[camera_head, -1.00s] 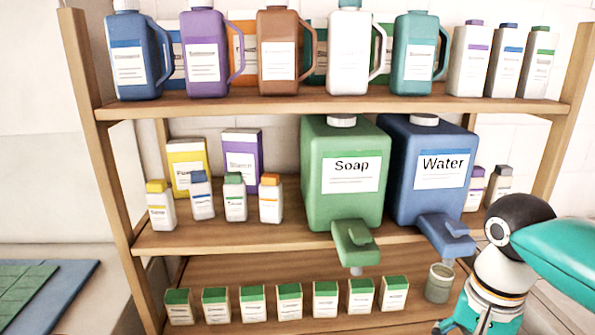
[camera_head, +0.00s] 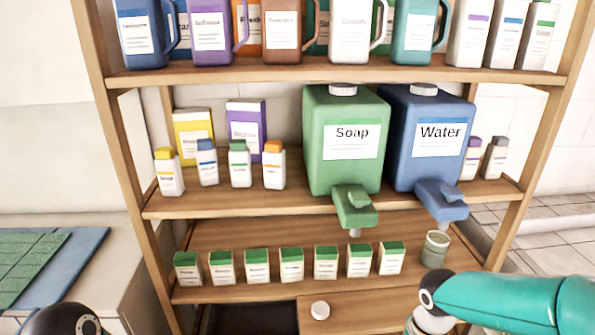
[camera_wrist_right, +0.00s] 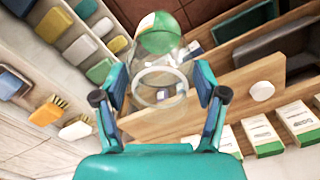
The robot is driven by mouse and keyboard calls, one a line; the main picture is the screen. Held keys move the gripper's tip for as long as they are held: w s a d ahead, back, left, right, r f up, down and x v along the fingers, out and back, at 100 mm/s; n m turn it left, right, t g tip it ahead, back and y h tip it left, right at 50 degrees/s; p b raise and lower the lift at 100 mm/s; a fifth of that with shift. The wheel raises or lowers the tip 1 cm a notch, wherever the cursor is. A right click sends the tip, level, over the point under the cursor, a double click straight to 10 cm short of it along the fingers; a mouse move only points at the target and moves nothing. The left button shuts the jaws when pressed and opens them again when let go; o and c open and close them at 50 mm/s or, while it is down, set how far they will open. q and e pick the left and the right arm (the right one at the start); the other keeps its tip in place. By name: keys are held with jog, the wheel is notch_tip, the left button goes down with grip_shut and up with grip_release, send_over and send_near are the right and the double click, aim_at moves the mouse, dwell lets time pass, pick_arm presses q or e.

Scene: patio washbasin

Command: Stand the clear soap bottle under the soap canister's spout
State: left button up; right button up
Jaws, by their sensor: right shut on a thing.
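The green soap canister (camera_head: 343,165) stands on the middle shelf. Its spout (camera_head: 355,208) hangs over the shelf's front edge, above the small cartons. The clear soap bottle (camera_wrist_right: 160,87) shows in the right wrist view as a see-through round form between the fingers of my right gripper (camera_wrist_right: 161,88), which is shut on it. In the head view my right arm comes in at the lower right, below the shelves, with its gripper and the bottle out of sight. My left gripper is not in view; only a dark joint of that arm shows at the lower left.
The blue water canister (camera_head: 428,150) stands right of the soap canister; a greenish glass jar (camera_head: 434,250) is below its spout. Several green-topped cartons (camera_head: 291,265) line the lower shelf (camera_head: 240,293). A drawer front with a white knob (camera_head: 320,310) is beneath.

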jog(key=f+n, duration=0.1)
jog(key=f, duration=0.1)
jog(key=w+a+f+n, duration=0.1)
jog(key=f, duration=0.1)
jog(key=w+f, duration=0.1)
jog(key=f, duration=0.1)
jog(key=shift+w+a+f+n, duration=0.15)
jog(key=shift+a+n, duration=0.25)
jog(key=w+n, duration=0.1)
jog(key=w+a+n, duration=0.1)
jog(key=w, duration=0.1)
jog(key=shift+a+f, duration=0.1)
